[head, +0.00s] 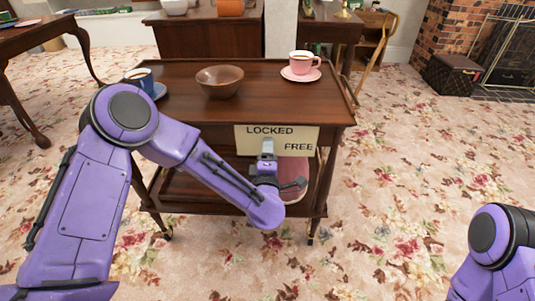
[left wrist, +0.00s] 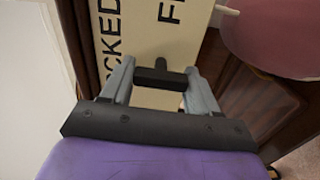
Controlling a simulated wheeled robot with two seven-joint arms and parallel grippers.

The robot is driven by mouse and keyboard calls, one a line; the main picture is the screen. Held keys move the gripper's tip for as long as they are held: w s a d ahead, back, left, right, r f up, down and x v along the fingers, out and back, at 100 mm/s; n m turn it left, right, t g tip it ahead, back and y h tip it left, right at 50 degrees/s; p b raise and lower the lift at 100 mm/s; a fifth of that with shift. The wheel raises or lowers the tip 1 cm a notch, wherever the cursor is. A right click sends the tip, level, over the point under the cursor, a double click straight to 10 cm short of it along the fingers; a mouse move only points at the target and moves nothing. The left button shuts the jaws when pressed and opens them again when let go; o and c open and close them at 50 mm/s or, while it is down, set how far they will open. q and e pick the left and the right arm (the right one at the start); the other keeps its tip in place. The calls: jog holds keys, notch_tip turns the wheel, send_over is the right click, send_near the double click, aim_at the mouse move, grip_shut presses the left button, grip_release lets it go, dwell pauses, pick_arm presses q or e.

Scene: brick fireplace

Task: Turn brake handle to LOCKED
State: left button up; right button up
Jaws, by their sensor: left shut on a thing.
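The cream brake plate (head: 276,139) is on the near edge of the wooden trolley. It reads LOCKED at its upper middle and FREE at its right. In the left wrist view the plate (left wrist: 150,35) shows part of both words. The black brake handle (left wrist: 160,77) lies between my left gripper's grey fingers (left wrist: 158,92), which are shut on it. In the head view my left gripper (head: 267,160) is at the plate, below LOCKED and left of FREE, and hides much of the handle. I cannot tell exactly which way the handle points. My right gripper is out of view.
The trolley top (head: 180,98) carries a blue cup (head: 141,77) on a saucer, a brown bowl (head: 220,81) and a pink cup (head: 304,62) on a saucer. A pink round thing (head: 291,180) is behind my left gripper.

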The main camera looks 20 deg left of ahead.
pick_arm(q)
jog(key=o, duration=1)
jog(key=shift+c, duration=0.2)
jog(key=v, duration=1)
jog(key=shift+s+p, duration=0.3)
jog(key=shift+p, duration=0.05)
